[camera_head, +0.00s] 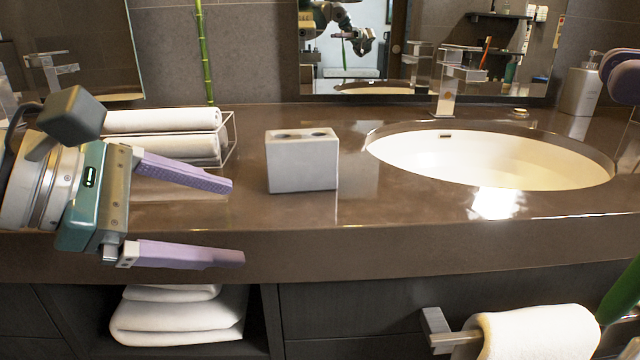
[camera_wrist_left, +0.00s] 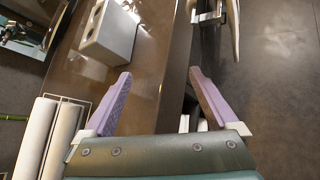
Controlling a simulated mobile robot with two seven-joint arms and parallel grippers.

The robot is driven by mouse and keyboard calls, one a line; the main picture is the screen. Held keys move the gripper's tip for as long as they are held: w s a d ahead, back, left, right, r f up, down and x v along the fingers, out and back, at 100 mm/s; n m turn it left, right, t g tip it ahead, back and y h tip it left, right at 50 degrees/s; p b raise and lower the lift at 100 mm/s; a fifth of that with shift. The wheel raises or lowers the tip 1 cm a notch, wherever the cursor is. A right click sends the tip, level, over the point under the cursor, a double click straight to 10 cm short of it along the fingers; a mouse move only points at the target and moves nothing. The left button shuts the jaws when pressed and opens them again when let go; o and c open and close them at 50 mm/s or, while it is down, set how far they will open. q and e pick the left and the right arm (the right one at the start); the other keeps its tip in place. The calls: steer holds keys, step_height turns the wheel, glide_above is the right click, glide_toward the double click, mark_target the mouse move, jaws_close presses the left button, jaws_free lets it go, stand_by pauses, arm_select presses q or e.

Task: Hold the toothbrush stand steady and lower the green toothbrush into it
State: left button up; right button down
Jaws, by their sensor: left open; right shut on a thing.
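The toothbrush stand (camera_head: 303,166) is a pale grey block with dark holes in its top. It stands upright on the counter, left of the basin; it also shows in the left wrist view (camera_wrist_left: 108,35). My left gripper (camera_head: 238,222) is open and empty, left of the stand and nearer the front edge, not touching it. Its two purple fingers also show in the left wrist view (camera_wrist_left: 160,76).
Rolled white towels in a wire rack (camera_head: 165,135) lie behind my left gripper. The basin (camera_head: 490,160), tap (camera_head: 446,85) and soap dispenser (camera_head: 578,90) are to the right. A towel on a rail (camera_head: 540,335) hangs below the counter front. The counter around the stand is clear.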

mark_target(286, 161)
arm_select(q)
steer(key=w+r+n+h+b, duration=0.1)
steer(key=w+n, duration=0.1)
steer(key=w+r+n+t+b, duration=0.1)
steer(key=w+n+b, duration=0.1)
steer(key=w+r+n+h+b, duration=0.1)
steer(key=w+n, duration=0.1)
steer(key=shift+d+r+t+h, duration=0.1)
steer(key=shift+r+t+h, duration=0.1)
steer(key=shift+t+h, duration=0.1)
steer(key=b+x, duration=0.5)
steer(key=b, duration=0.1)
steer(key=shift+d+f+b, duration=0.15)
steer(key=shift+f+b, duration=0.15)
steer(key=x, duration=0.3)
steer(key=shift+w+r, duration=0.1)
steer(key=shift+r, duration=0.25)
steer(key=shift+w+d+f, duration=0.2)
steer(key=shift+w+d, duration=0.1)
steer(key=shift+d, duration=0.25)
jaws_close()
steer(key=c, duration=1.5)
jaws_free()
steer(key=o, duration=1.6)
